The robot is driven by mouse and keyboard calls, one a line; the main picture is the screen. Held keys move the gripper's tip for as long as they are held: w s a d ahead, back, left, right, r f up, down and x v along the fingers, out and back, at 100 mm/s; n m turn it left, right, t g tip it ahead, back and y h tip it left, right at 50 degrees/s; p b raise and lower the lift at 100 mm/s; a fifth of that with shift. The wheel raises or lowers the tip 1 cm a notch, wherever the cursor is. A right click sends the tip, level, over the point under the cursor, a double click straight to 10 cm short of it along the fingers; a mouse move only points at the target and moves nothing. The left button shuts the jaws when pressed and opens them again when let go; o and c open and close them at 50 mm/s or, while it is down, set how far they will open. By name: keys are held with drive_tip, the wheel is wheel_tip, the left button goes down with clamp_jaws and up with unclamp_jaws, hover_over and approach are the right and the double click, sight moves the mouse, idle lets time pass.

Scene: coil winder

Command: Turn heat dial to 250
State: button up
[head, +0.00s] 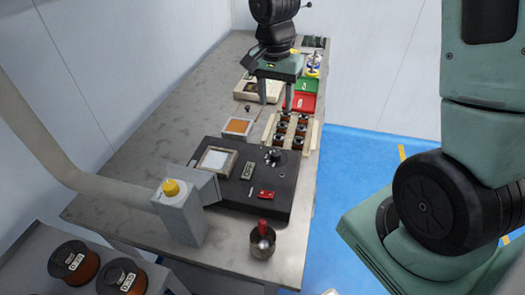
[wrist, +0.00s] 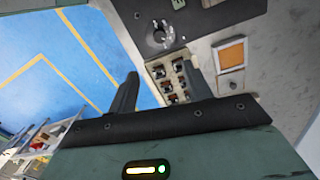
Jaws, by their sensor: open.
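The heat dial looks to be the dark round knob (head: 272,156) on the black control panel (head: 232,197), near its far right corner. The knob also shows in the wrist view (wrist: 159,38), beyond my fingertips. Its scale marks and setting are too small to read. My gripper (head: 275,98) is open and empty, fingers pointing down over the table, farther back than the knob. In the wrist view its two fingers (wrist: 159,75) stand wide apart. The gripper is apart from the knob.
A wooden rack of coils (head: 307,136) stands just behind the panel, with an orange pad (head: 238,126) beside it. Red (head: 300,103) and green trays lie farther back. A grey post with a yellow button (head: 172,187) and a metal cup (head: 262,242) stand near the panel. The table's left side is clear.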

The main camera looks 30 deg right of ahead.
sight(276, 153)
drive_tip(key=f, duration=1.7)
drive_tip(key=shift+s+d+f+p, duration=0.15)
drive_tip(key=shift+s+d+p, duration=0.05)
drive_tip(key=shift+s+p, duration=0.15)
drive_tip(key=shift+c, duration=0.3)
drive_tip(key=c, duration=0.9)
